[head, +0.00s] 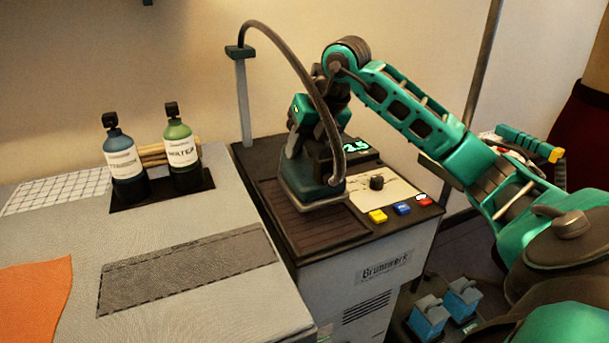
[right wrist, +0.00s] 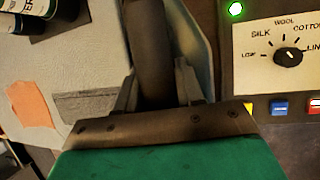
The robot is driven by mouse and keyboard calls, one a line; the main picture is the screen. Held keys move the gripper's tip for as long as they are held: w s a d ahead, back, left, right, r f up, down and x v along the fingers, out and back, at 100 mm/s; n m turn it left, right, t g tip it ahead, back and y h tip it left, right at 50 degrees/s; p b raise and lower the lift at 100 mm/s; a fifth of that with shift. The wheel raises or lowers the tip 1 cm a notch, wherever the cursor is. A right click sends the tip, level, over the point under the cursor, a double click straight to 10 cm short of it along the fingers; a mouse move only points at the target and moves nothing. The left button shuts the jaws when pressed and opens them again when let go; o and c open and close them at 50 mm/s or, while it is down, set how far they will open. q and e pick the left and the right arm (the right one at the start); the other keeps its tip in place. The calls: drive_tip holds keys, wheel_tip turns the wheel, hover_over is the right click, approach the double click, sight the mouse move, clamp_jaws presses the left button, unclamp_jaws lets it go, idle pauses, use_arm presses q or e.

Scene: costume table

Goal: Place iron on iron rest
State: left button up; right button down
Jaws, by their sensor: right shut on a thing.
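The iron (head: 312,190) has a dark teal body, and a curved dark cord runs from it up to a post. It is over the iron rest (head: 304,230), a dark ribbed panel on the left of the ironing station's top. I cannot tell whether its sole touches the ribs. My right gripper (head: 322,145) reaches in from the right and is shut on the iron's handle. In the right wrist view the dark handle (right wrist: 148,50) sits between the fingers of the gripper (right wrist: 155,88). My left gripper is not in view.
The station's control panel (head: 384,188) has a dial and coloured buttons. The cord post (head: 242,100) stands at the back left. Two bottles (head: 124,160) (head: 182,155) stand on a dark tray. The grey board (head: 75,225) holds an orange cloth (head: 35,298) and a dark grey patch (head: 185,270).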

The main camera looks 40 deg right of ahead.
sight(308, 164)
wheel_tip(308, 164, down, 5)
drive_tip(key=shift+r+b, duration=0.1)
drive_tip(key=shift+b, duration=0.3)
drive_tip(key=shift+f, duration=0.2)
drive_tip(key=shift+f, duration=0.1)
drive_tip(key=c, duration=0.7)
unclamp_jaws()
drive_tip(key=shift+f, duration=0.15)
